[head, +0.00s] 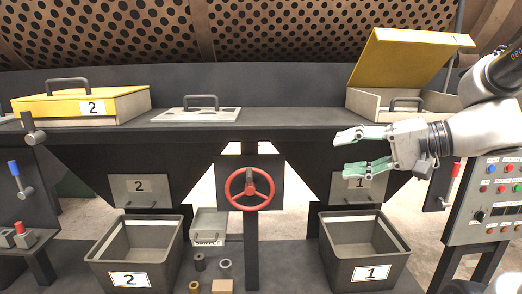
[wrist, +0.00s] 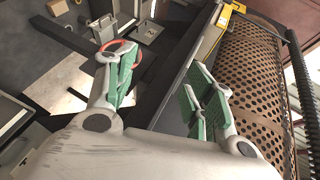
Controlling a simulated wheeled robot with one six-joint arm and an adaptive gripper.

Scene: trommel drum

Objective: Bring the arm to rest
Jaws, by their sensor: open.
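My gripper (head: 364,151) is open and empty. In the head view it comes in from the right and points left, in front of the dark bench and the chute marked 1. Its green-padded fingers are spread one above the other, with a gap between them. In the wrist view my gripper (wrist: 160,88) shows the same spread fingers with nothing between them. The red handwheel (head: 249,189) stands to the left of my gripper, apart from it.
An open yellow-lidded box (head: 362,103) stands on the bench above my gripper. A closed yellow box (head: 122,104) marked 2 is at the left. Bins 1 (head: 341,271) and 2 (head: 108,264) stand below. A control panel (head: 490,203) is at the right, below my arm. The perforated drum (head: 290,30) is behind.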

